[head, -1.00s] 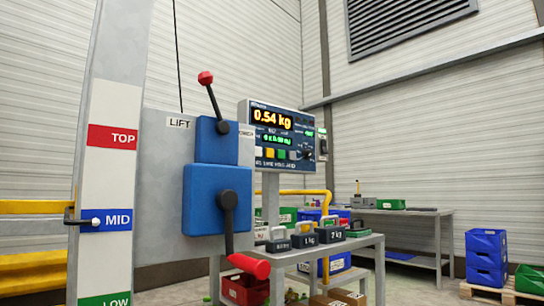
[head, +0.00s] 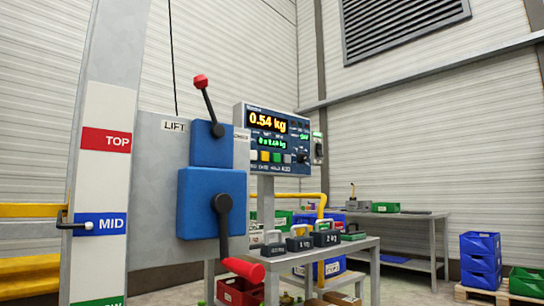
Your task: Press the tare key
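The scale's display panel (head: 276,139) stands on a post behind the blue lift box, facing me. Its upper readout (head: 268,121) shows 0.54 kg in orange, with smaller green text below. A row of small keys (head: 271,156) in white, yellow and green runs under the readouts; their labels are too small to read, so I cannot tell which is the tare key. Neither of my grippers shows in the head view.
The blue lift box (head: 212,203) with a red-knobbed lever (head: 208,105) and a red-handled crank (head: 242,268) stands in front, left of the panel. Several weights (head: 299,238) sit on a grey table. Blue crates (head: 480,259) stand at right.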

